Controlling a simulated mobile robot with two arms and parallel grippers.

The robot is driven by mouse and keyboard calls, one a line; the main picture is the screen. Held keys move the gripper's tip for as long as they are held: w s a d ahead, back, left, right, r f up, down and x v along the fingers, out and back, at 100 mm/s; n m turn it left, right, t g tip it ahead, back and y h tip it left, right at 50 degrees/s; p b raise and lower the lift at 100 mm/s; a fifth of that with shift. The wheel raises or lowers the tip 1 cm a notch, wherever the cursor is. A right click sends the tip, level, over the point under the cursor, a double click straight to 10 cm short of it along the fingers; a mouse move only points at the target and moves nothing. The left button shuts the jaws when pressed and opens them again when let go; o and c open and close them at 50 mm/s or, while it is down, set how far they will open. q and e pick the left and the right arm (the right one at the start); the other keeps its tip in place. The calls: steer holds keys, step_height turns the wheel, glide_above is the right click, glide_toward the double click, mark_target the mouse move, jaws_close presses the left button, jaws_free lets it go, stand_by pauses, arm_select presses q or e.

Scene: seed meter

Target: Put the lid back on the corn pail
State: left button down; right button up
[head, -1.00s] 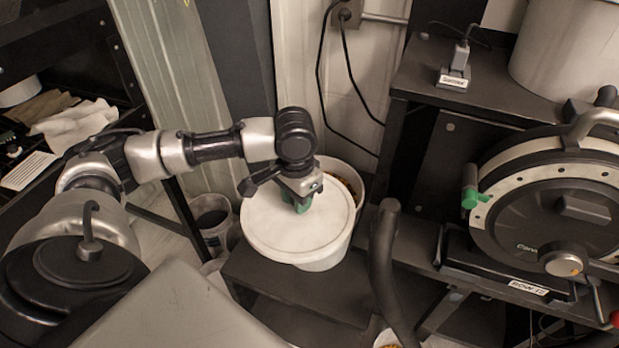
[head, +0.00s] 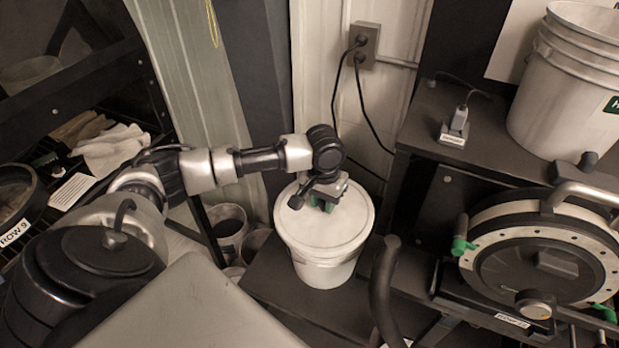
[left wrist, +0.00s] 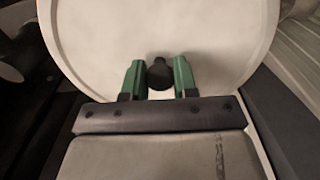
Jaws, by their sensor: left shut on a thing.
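The white corn pail (head: 322,275) stands on a dark low shelf in the head view. The round white lid (head: 312,225) lies over its top, roughly level, and no corn shows. I cannot tell whether its rim is pressed fully down. My left gripper (head: 325,204) is above the lid, pointing down. In the left wrist view its green fingers (left wrist: 158,78) are on either side of the lid's dark knob (left wrist: 160,73), shut on it. The white lid face (left wrist: 165,30) fills much of that view. My right gripper is not in view.
A dark curved bar (head: 383,290) rises just right of the pail. The round seed meter (head: 540,260) is further right. A white bucket stack (head: 565,95) stands on the upper shelf. A smaller bucket (head: 228,228) with dark contents is left of the pail.

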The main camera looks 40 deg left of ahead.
arm_select(q)
steer(key=w+p, duration=0.2)
steer(key=w+a+r+n+p, duration=0.1)
steer(key=shift+r, duration=0.1)
steer(key=shift+w+a+f+n+p, duration=0.15)
steer(key=shift+w+f+n+p, duration=0.05)
steer(key=shift+w+n+p, duration=0.3)
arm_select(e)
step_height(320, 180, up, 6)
arm_select(q)
step_height(320, 180, down, 5)
steer(key=b, duration=0.6)
steer(key=shift+r, duration=0.15)
steer(key=shift+s+f, duration=0.1)
steer(key=shift+f, duration=0.8)
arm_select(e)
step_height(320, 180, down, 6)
arm_select(q)
steer(key=shift+r+p, duration=0.1)
steer(key=shift+p, duration=0.95)
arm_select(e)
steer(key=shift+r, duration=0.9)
arm_select(q)
steer(key=shift+f+p, duration=0.25)
steer(key=shift+p, duration=0.2)
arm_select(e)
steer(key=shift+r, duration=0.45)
